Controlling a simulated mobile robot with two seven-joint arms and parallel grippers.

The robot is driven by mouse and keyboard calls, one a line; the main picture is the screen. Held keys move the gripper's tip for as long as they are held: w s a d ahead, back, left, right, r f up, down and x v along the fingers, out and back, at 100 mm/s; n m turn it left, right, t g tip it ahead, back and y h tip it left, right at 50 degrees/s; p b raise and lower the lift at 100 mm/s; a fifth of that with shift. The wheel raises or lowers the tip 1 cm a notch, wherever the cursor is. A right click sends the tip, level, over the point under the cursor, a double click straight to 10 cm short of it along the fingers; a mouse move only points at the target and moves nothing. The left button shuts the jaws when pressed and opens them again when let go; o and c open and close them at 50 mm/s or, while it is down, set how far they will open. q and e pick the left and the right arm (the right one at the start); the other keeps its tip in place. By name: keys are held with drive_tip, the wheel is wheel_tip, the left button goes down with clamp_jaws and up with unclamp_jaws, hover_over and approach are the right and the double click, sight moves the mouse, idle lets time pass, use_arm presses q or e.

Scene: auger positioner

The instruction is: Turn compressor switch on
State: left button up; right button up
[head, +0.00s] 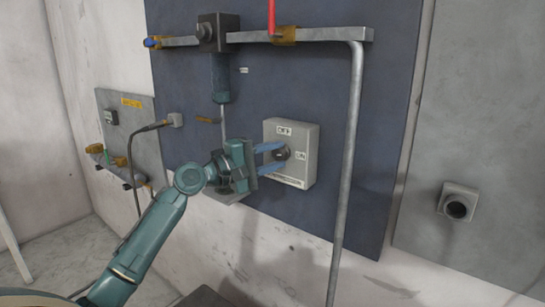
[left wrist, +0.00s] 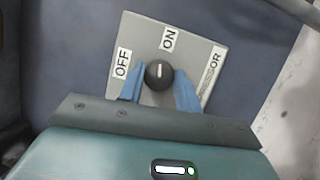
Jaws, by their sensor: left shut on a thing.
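The compressor switch is a light grey box (head: 303,172) on the dark blue wall panel, with an OFF label at its top and an ON label at its right in the head view. Its round black knob (left wrist: 159,74) carries a short white mark. In the left wrist view the mark points up, roughly toward the ON label (left wrist: 169,40) and away from the OFF label (left wrist: 122,63). My left gripper (head: 274,157) is shut on the knob, with a blue finger on either side of it. The fingers partly hide the knob in the head view. My right gripper is not in view.
A vertical grey pipe (head: 347,150) stands just right of the switch box. A horizontal rail (head: 330,35) with a red handle (head: 271,15) runs above. A grey round socket (head: 457,205) is on the far right panel. A cable (head: 132,165) hangs at the left.

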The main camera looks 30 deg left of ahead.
use_arm(q)
drive_tip(key=shift+a+r+m+y, duration=0.1)
drive_tip(key=shift+r+m+y, duration=0.2)
drive_tip(key=shift+m, duration=0.3)
drive_tip(key=shift+m+g+p, duration=0.35)
drive_tip(key=shift+m+g, duration=0.05)
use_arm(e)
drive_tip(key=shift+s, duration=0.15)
use_arm(q)
drive_tip(key=shift+m, duration=0.4)
drive_tip(key=o, duration=0.9)
drive_tip(key=shift+f, duration=0.1)
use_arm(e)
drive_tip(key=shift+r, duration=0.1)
